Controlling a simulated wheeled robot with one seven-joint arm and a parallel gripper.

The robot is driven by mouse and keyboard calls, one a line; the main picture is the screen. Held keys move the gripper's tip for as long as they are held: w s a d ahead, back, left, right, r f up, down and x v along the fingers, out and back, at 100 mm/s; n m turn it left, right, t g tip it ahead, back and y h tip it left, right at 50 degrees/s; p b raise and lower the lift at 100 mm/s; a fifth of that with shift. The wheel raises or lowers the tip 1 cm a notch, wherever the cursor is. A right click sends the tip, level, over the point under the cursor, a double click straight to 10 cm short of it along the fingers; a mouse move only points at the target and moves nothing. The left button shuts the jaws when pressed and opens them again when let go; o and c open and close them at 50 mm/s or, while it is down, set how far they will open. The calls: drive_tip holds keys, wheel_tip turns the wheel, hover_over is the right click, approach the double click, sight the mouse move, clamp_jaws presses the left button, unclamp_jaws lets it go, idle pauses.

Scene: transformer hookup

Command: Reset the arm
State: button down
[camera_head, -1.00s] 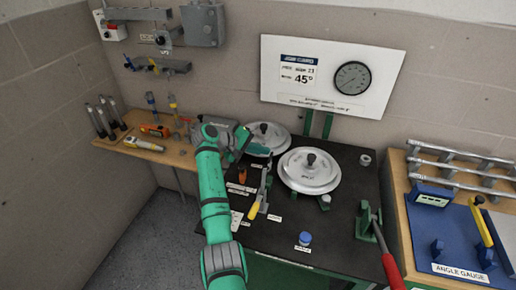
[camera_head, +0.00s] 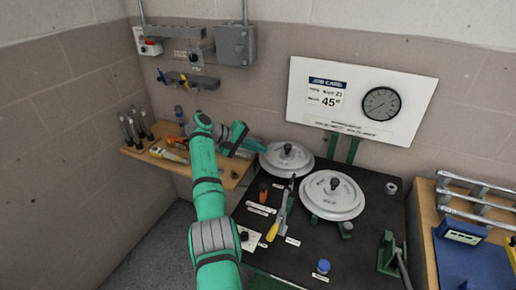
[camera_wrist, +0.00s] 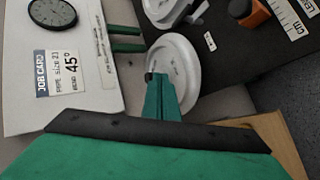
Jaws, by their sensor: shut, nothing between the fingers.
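My arm is green and grey and reaches up the middle of the head view. My gripper (camera_head: 243,136) is at its far end, left of and near the left silver round lid (camera_head: 287,157). The wrist view shows the green fingers (camera_wrist: 160,78) together and empty, with a white round lid (camera_wrist: 175,70) beyond them. I cannot tell the exact gap between the fingers and the lid. The second silver lid (camera_head: 331,195) sits to the right on the black worktop.
A job card board with a gauge (camera_head: 361,99) stands behind the worktop. A wooden shelf with tools (camera_head: 178,155) is at the left. Floor shows at left.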

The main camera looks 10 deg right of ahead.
drive_tip(key=shift+w+a+r, duration=0.1)
drive_tip(key=shift+a+r, duration=0.05)
drive_tip(key=shift+a, duration=0.25)
